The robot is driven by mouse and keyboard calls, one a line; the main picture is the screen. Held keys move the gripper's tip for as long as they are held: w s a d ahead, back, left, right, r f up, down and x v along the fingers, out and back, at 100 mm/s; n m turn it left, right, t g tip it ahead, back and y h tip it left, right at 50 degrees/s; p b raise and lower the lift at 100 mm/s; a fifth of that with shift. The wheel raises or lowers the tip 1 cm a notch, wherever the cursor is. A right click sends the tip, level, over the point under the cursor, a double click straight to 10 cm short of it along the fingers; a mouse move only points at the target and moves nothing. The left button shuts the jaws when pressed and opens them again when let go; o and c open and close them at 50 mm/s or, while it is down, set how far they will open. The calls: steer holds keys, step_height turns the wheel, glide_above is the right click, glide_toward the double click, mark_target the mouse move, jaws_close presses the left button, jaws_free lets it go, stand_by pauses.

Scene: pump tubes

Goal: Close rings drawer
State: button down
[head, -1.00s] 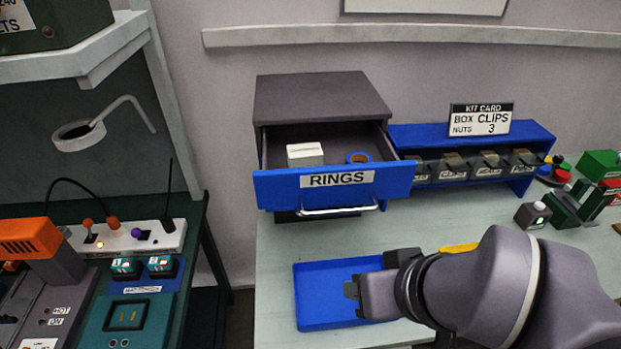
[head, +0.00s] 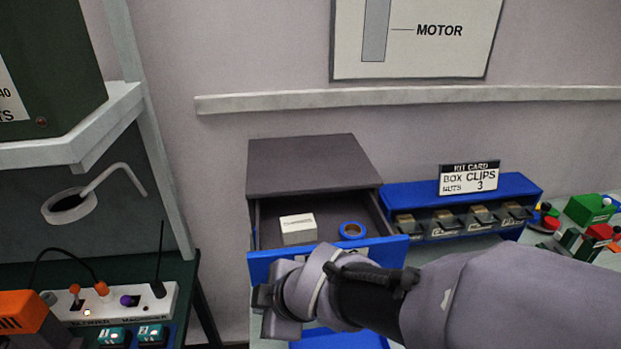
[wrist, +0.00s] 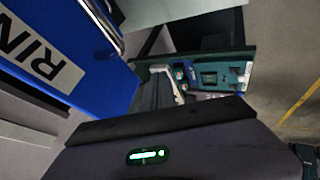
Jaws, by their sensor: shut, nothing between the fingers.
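The rings drawer (head: 375,250) stands open, pulled out of its dark grey cabinet (head: 310,165). Inside it lie a white box (head: 297,228) and a blue ring-shaped roll (head: 352,230). My gripper (head: 265,298) is shut and empty, in front of the left part of the drawer's blue front in the head view. My arm hides most of that front, its label and its handle there. In the wrist view the blue front with part of its RINGS label (wrist: 40,60) and the handle (wrist: 100,18) are close by at the upper left. Whether my gripper touches the front I cannot tell.
A blue rack of small bins (head: 465,222) with a kit card stands right of the cabinet. A blue tray (head: 340,341) shows partly below my arm. The left bench carries a power strip (head: 110,303) and an orange device (head: 22,315). A gap separates the two benches.

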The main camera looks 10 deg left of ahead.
steer(key=w, duration=0.3)
steer(key=shift+a+r, duration=0.15)
steer(key=shift+a, duration=0.25)
